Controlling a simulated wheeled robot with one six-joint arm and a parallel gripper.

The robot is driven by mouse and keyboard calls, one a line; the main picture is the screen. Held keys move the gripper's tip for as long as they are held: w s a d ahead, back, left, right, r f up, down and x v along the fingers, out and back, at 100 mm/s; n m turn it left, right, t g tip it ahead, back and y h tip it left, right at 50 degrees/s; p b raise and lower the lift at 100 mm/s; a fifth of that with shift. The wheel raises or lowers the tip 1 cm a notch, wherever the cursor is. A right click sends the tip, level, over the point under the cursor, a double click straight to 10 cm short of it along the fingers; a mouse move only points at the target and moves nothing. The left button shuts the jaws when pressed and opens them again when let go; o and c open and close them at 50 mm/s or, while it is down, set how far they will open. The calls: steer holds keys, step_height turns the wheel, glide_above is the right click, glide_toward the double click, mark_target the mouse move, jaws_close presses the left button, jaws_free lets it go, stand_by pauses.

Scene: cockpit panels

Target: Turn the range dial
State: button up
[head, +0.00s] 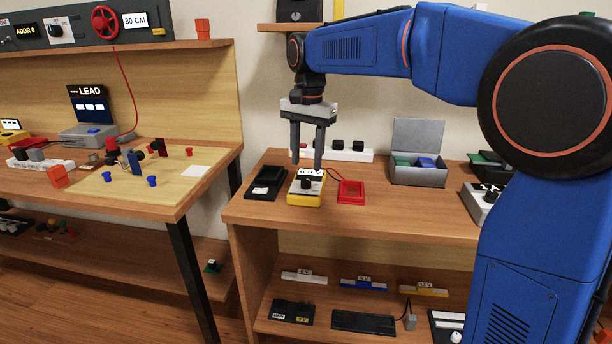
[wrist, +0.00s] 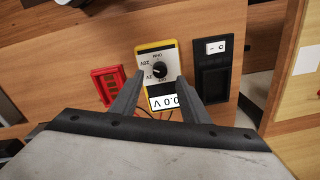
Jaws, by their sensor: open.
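The range dial (wrist: 160,70) is a round black knob on the light face of a yellow multimeter (wrist: 142,50). In the wrist view, markings surround the dial and the display reads 0.0 V. In the head view the multimeter (head: 292,198) lies on the right bench near its front edge, with the dial (head: 307,184) on its face. My gripper (head: 307,168) points down above the multimeter, fingers apart and empty. In the wrist view my gripper (wrist: 154,88) has one finger on each side of the multimeter's display end; the dial lies just beyond the fingertips. I cannot tell the exact height gap.
A black tray-like device (head: 265,183) stands close left of the multimeter, and a red holder (head: 351,193) close right. A white power strip (head: 345,155) is behind. A grey open box (head: 418,172) stands farther right. Bare bench (head: 420,215) lies in front of it.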

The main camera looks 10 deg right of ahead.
mark_target(306, 179)
steer(key=shift+a+f, duration=0.1)
steer(key=shift+f, duration=2.7)
jaws_close()
